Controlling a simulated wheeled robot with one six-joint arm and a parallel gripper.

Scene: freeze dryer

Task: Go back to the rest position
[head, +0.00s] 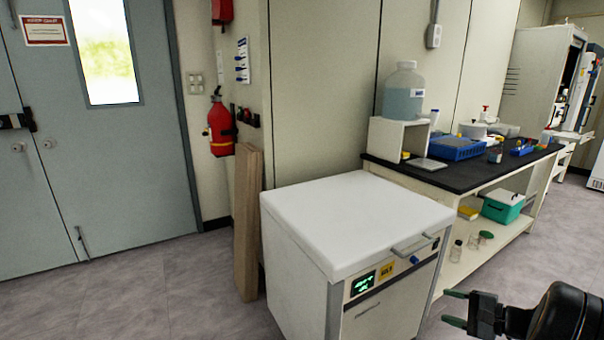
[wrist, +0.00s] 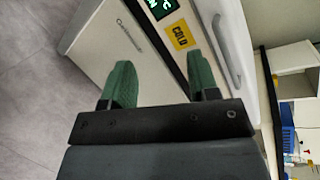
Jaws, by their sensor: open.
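My gripper (head: 454,308) is at the lower right of the head view, to the right of the white freeze dryer (head: 290,262). Its two green fingers are spread apart and nothing shows between them. In the wrist view, the gripper (wrist: 157,62) points toward the dryer's front. The dryer's white lid (head: 350,215) lies flat and looks closed. Its handle (head: 415,246) is at the front edge, beside a green display (head: 362,285) and a yellow label (head: 387,270). The label also shows in the wrist view (wrist: 180,35).
A black-topped bench (head: 455,180) stands behind the dryer, with a large bottle (head: 404,93), a blue tray (head: 456,148) and small labware. A green box (head: 503,207) sits on its lower shelf. A wooden board (head: 247,225) leans at the dryer's left. Floor at left is clear.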

